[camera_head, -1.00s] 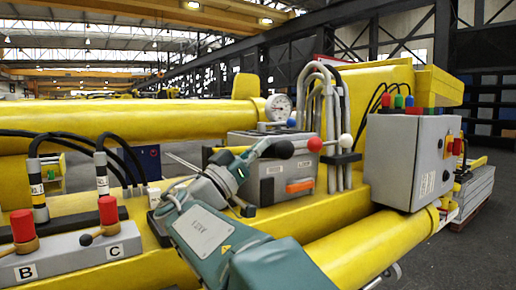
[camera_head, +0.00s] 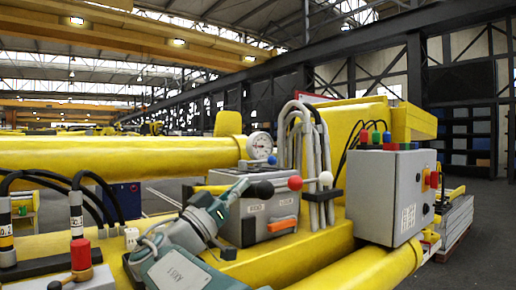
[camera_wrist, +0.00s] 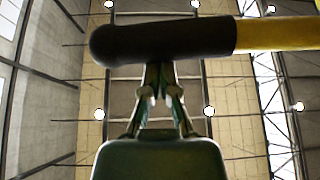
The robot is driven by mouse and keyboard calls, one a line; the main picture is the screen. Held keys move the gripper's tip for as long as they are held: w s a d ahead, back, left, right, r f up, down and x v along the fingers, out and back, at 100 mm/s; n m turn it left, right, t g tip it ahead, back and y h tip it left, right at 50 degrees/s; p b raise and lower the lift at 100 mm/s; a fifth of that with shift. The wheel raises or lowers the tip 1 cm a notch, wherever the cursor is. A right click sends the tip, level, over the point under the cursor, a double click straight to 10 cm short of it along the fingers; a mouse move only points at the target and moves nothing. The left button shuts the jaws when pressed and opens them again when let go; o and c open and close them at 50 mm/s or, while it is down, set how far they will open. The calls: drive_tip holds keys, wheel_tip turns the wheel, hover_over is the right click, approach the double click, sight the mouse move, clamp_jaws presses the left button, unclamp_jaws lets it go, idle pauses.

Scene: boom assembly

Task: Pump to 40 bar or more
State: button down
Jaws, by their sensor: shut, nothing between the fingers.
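A round white pressure gauge (camera_head: 259,146) stands above the end of a yellow tube; its reading is too small to make out. A grey pump unit (camera_head: 240,222) sits below it. A black grip lies at my gripper's tip, its rounded end (camera_head: 263,189) in front of the unit. In the wrist view a black grip (camera_wrist: 160,38) on a yellow rod (camera_wrist: 280,34) lies across the top. My gripper (camera_wrist: 160,72) is shut and empty, its fingertips at the underside of this grip; I cannot tell whether they touch. In the head view my gripper (camera_head: 240,190) reaches up toward the grip.
A red ball knob (camera_head: 295,183) and a white ball knob (camera_head: 326,178) are beside grey upright hoses (camera_head: 308,150). A grey control box (camera_head: 390,197) with coloured plugs stands at right. A red-topped valve (camera_head: 80,255) is at lower left. Open floor lies at far right.

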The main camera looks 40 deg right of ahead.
drive_tip(key=a+n, duration=0.1)
drive_tip(key=a, duration=0.8)
drive_tip(key=shift+w+t, duration=0.15)
drive_tip(key=shift+t, duration=0.25)
drive_tip(key=shift+d+f, duration=0.1)
drive_tip(key=d+r, duration=0.1)
drive_tip(key=d, duration=0.8)
drive_tip(key=shift+w, duration=0.2)
drive_tip(key=shift+d, duration=0.15)
